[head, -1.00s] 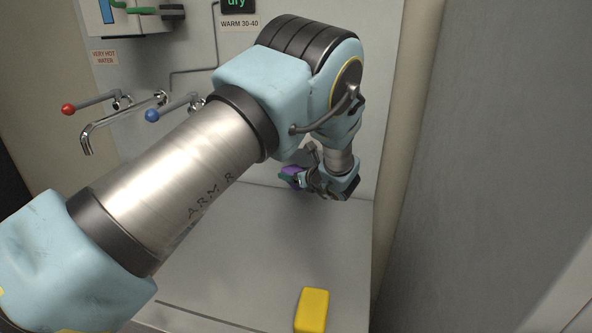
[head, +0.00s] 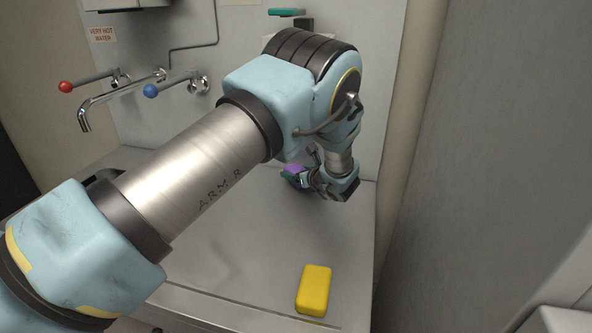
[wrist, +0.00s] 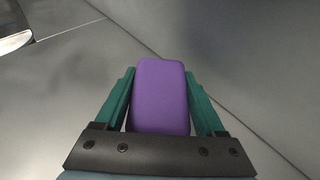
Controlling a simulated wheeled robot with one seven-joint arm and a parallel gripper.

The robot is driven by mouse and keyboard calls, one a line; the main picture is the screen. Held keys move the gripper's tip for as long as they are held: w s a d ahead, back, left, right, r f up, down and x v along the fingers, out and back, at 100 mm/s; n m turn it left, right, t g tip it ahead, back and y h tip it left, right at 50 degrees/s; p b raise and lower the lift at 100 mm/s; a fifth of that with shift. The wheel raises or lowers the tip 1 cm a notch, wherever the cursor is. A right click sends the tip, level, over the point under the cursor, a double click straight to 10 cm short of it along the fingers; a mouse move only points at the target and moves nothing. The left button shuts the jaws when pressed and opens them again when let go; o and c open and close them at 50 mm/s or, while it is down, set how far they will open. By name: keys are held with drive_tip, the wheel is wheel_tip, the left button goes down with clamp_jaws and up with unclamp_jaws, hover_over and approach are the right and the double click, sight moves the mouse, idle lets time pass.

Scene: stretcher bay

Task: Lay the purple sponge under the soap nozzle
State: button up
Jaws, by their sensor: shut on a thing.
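The purple sponge (wrist: 160,95) is a rounded block held between the two green fingers of my gripper (wrist: 160,88) in the wrist view. In the head view only a small part of the sponge (head: 294,169) shows, at the tip of my gripper (head: 297,178), low over the back right of the grey counter. I cannot tell whether the sponge touches the counter. A teal part on a dark bracket (head: 286,12) shows on the back wall above my arm. It may belong to the soap nozzle, but its lower portion is hidden behind the arm.
A yellow block (head: 314,290) lies near the counter's (head: 250,255) front right. A red-knobbed tap (head: 66,86), a blue-knobbed tap (head: 151,90) and a metal spout (head: 84,118) stick out from the back wall at left. A grey wall stands close at right. The counter's middle is clear.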

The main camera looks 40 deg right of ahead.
drive_tip(key=shift+f+b, duration=0.5)
drive_tip(key=shift+f, duration=0.1)
idle(0.3)
drive_tip(key=o, duration=1.4)
drive_tip(key=shift+o, duration=0.2)
drive_tip(key=shift+s+r, duration=0.2)
drive_tip(key=shift+s, duration=0.3)
drive_tip(key=b+v, duration=0.4)
drive_tip(key=v, duration=0.5)
drive_tip(key=shift+s+a+r, duration=0.2)
drive_tip(key=shift+s+r, duration=0.05)
drive_tip(key=shift+s, duration=0.05)
